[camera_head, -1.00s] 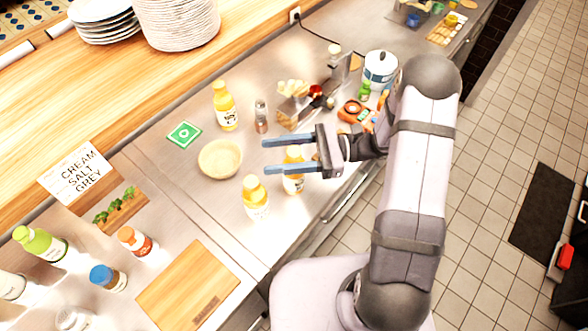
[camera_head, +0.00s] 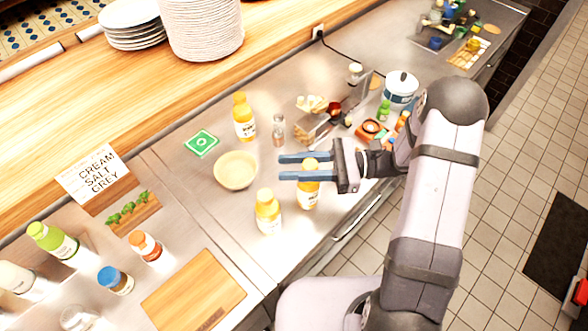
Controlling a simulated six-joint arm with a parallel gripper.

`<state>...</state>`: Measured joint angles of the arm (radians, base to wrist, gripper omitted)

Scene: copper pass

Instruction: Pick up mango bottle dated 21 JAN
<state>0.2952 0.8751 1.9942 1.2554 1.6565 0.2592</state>
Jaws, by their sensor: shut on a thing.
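Several yellow bottles with white labels stand on the steel counter; the dates on the labels are too small to read. One yellow bottle (camera_head: 308,196) is between the blue fingers of my gripper (camera_head: 283,167), which are shut on it near its upper part. The near finger hides part of this bottle. It looks upright; I cannot tell whether it is clear of the counter. A third yellow bottle (camera_head: 244,118) stands farther back, beyond the bowl.
A cream bowl (camera_head: 236,170) and a green card (camera_head: 201,144) are left of my gripper. A shaker (camera_head: 277,131) stands behind it. A lidded pot (camera_head: 401,88) is at the right. A wooden board (camera_head: 193,290) and several bottles are at the front left.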

